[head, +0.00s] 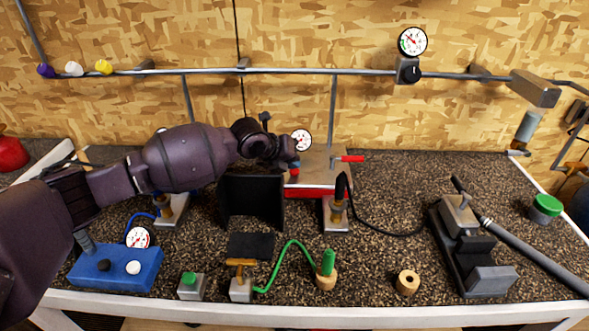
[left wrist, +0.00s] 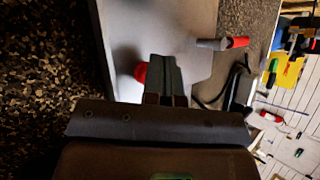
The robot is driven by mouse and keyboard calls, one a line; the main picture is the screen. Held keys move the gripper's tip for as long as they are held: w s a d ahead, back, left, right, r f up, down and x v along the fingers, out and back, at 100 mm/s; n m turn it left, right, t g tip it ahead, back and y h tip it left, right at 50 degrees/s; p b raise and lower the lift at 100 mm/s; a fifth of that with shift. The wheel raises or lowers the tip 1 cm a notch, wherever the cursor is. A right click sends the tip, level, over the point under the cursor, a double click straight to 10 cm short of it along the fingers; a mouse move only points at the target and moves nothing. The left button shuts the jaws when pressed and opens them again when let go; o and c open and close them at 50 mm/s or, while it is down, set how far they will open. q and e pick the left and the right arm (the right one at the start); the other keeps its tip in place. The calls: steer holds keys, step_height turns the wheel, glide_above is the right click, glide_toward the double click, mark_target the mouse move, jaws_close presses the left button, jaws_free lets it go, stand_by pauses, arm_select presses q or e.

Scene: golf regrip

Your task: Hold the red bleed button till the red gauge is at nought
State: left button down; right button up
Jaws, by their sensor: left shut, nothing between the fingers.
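A grey metal box with a red lower edge (head: 318,190) stands at the back middle of the bench. A white round gauge (head: 301,139) stands at its back left; its reading is too small to tell. The red button (left wrist: 140,72) sits on the box top, partly hidden by my fingers in the left wrist view. My left gripper (head: 292,162) is shut and empty, pointing down over the button. Its fingertips (left wrist: 165,60) overlap the button's edge in the left wrist view; I cannot tell whether they touch or press it. My right gripper is not in view.
A red-handled lever (head: 349,158) sticks out to the right on the box. A black panel (head: 252,200) and a black nozzle on a stand (head: 337,208) are in front. A blue box (head: 115,268) is front left, a clamp (head: 465,240) right. Bench behind the clamp is clear.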

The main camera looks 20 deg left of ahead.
arm_select(q)
steer(key=shift+f, duration=0.1)
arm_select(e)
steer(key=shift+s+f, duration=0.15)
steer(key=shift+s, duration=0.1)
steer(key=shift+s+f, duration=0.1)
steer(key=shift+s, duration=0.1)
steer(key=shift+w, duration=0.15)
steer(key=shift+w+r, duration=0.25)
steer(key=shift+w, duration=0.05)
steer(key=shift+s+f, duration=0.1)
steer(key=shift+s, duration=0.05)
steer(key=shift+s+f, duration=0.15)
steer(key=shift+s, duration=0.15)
